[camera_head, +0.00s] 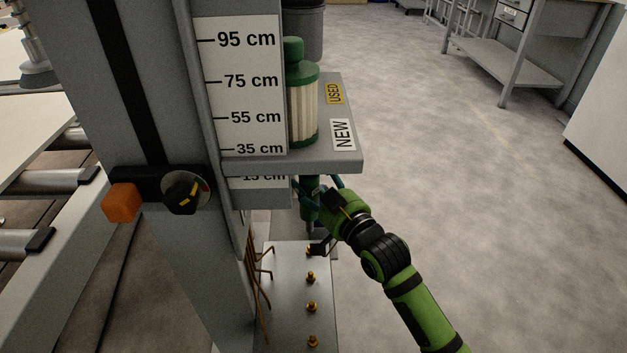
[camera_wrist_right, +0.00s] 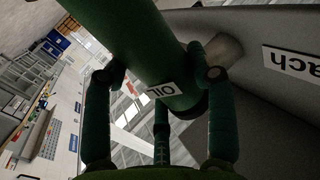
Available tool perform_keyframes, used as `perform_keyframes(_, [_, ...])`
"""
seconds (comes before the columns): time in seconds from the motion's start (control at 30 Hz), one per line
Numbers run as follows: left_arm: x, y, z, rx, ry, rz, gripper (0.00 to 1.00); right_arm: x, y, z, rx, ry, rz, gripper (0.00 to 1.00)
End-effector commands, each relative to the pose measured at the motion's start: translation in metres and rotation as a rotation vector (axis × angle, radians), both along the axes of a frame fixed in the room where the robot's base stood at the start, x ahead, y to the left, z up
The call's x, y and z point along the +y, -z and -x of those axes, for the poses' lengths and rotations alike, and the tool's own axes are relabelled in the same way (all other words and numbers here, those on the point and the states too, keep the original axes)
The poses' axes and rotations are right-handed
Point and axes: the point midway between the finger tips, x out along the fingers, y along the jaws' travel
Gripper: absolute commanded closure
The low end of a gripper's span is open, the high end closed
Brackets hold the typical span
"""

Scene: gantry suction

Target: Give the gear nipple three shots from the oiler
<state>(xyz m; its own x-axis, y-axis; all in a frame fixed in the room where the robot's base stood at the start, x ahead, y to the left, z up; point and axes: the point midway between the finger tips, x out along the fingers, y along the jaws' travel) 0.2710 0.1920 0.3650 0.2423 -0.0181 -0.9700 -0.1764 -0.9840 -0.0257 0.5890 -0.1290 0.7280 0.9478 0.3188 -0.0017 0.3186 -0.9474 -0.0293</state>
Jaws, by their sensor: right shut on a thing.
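My right gripper (camera_head: 312,196) is shut on the oiler (camera_head: 311,212), a dark green cylinder that stands upright just below the grey shelf. In the right wrist view the fingers (camera_wrist_right: 160,85) wrap the oiler (camera_wrist_right: 140,45), and its label reads "OIL". Its narrow lower end points down near the farthest brass nipple (camera_head: 310,250). I cannot tell whether the tip touches that nipple. More brass nipples (camera_head: 311,276) stand in a row toward me on the grey plate (camera_head: 285,300). I cannot read which one is the gear nipple. My left gripper is not in view.
The shelf (camera_head: 350,163) overhangs the oiler and bears a green-capped ribbed cartridge (camera_head: 302,100) and "USED" and "NEW" labels. A column with a height scale (camera_head: 238,90) stands left. Copper pipes (camera_head: 257,290) run beside the plate.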

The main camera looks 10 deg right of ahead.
Motion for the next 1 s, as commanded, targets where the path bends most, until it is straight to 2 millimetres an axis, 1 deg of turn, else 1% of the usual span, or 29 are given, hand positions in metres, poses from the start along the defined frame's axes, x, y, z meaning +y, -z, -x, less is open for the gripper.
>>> perform_keyframes(0.13, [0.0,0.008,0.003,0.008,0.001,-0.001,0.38,0.0,-0.003,0.0,-0.001,0.0,0.0,0.9])
perform_keyframes(0.27, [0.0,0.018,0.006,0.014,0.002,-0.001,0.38,0.0,-0.001,0.0,0.0,0.0,-0.001,0.9])
perform_keyframes(0.3, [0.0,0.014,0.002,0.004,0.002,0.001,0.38,0.0,0.006,0.001,0.001,0.0,-0.001,0.9])
perform_keyframes(0.63, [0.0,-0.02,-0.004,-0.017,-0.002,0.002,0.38,0.0,0.034,0.001,0.001,-0.001,-0.001,0.9])
perform_keyframes(0.8, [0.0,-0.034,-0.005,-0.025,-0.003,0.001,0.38,0.0,0.043,0.001,-0.001,-0.001,0.0,0.9])
perform_keyframes(1.0, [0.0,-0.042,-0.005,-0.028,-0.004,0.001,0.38,0.0,0.047,0.001,-0.001,-0.001,0.0,0.9])
